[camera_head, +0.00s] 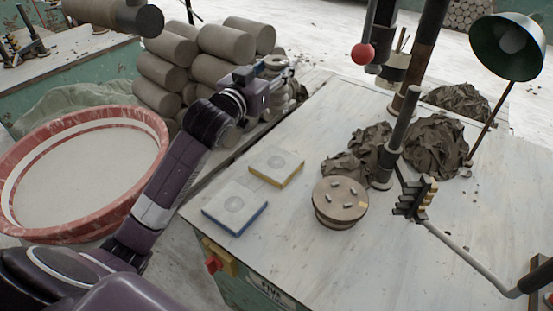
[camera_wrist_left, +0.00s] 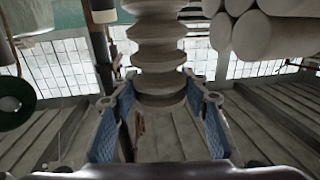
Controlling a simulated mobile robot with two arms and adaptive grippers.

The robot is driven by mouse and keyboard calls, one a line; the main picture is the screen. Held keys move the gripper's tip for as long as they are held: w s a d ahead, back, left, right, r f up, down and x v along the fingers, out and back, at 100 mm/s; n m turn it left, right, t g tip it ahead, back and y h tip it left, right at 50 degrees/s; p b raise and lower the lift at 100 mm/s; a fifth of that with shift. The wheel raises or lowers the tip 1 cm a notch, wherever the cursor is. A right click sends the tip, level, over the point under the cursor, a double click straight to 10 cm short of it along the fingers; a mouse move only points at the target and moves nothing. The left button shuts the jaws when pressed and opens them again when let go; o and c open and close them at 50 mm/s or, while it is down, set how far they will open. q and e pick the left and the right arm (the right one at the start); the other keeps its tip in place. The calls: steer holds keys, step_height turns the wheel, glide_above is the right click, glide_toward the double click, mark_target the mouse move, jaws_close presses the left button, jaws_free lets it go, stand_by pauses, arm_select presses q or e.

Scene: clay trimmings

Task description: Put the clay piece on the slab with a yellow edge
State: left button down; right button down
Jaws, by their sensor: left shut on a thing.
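The slab with a yellow edge (camera_head: 291,176) lies flat on the table, pale with a faint round mark on top. A similar slab with a blue edge (camera_head: 249,219) lies in front of it, to the left. My left gripper (camera_head: 276,68) is beyond the slabs, near the clay rolls, well away from the yellow-edged slab. In the left wrist view, its blue-padded fingers (camera_wrist_left: 160,92) are shut on a pale grey ridged clay piece (camera_wrist_left: 160,53). In the head view the piece is small and partly hidden by the gripper. My right gripper is not in view.
A round turntable (camera_head: 340,192) with several small clay bits stands right of the slabs. Dark clay trimmings (camera_head: 436,142) and a lamp (camera_head: 508,45) are farther right. Stacked clay rolls (camera_head: 172,52) and a red-rimmed basin (camera_head: 152,122) are left. Table between slabs and gripper looks clear.

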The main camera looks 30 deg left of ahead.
arm_select(q)
step_height(320, 180, down, 19)
steer(key=shift+f, duration=0.15)
stand_by(0.4)
steer(key=c, duration=1.2)
jaws_free()
steer(key=shift+f, duration=0.2)
steer(key=shift+o, duration=0.3)
steer(key=s+b, duration=0.1)
steer(key=s, duration=1.1)
